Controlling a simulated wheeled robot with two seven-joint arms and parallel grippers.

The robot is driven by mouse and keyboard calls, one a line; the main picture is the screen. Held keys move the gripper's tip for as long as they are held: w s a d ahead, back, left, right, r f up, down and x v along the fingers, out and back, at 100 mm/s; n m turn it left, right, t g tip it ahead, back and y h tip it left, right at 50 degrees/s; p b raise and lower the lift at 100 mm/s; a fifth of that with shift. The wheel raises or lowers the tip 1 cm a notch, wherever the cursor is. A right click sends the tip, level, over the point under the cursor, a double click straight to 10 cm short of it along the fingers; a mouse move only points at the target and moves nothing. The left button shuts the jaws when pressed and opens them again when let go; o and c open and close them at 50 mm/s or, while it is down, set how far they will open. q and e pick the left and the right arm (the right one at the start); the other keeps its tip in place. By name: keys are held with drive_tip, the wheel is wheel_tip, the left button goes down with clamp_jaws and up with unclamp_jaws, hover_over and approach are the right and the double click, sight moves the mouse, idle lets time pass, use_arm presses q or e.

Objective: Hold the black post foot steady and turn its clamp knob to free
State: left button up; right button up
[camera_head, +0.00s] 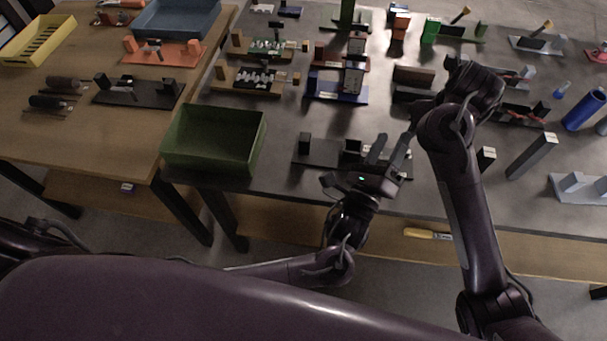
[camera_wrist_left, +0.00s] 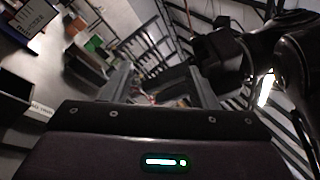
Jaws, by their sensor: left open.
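My left gripper (camera_head: 388,148) is open in the head view, its two fingers pointing up and away over the front of the dark table. Nothing shows between the fingers. Just left of and behind it, a dark fixture (camera_head: 318,157) with small black blocks lies on the table, partly hidden by the gripper. Right of the gripper stand a short black block with a pale top (camera_head: 486,160) and a longer dark post (camera_head: 532,156). I cannot tell which piece is the black post foot, and no clamp knob is clear. My right arm bends over the table; its gripper (camera_head: 422,112) is hard to make out.
A green bin (camera_head: 215,138) stands at the table's front left. Several fixtures fill the back, including a blue one (camera_head: 338,90). A blue cylinder (camera_head: 584,108) and a pale fixture (camera_head: 580,187) are at the right. A yellow-handled tool (camera_head: 426,233) lies on the lower shelf.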

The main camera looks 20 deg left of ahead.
use_arm(q)
drive_tip(key=w+a+r+n+t+y, duration=0.1)
drive_tip(key=a+r+t+y, duration=0.1)
drive_tip(key=a+r+y, duration=0.15)
drive_tip(key=m+g+y, duration=0.4)
drive_tip(key=m+g, duration=0.2)
drive_tip(key=m, duration=0.1)
approach(304, 146)
drive_tip(key=shift+w+f, duration=0.15)
drive_tip(key=shift+w, duration=0.35)
drive_tip(key=shift+w+a+f, duration=0.15)
drive_tip(key=w, duration=0.3)
drive_tip(key=w+a, duration=0.1)
drive_tip(key=w, duration=0.7)
drive_tip(key=shift+w+a, duration=0.15)
drive_tip(key=shift+w, duration=0.05)
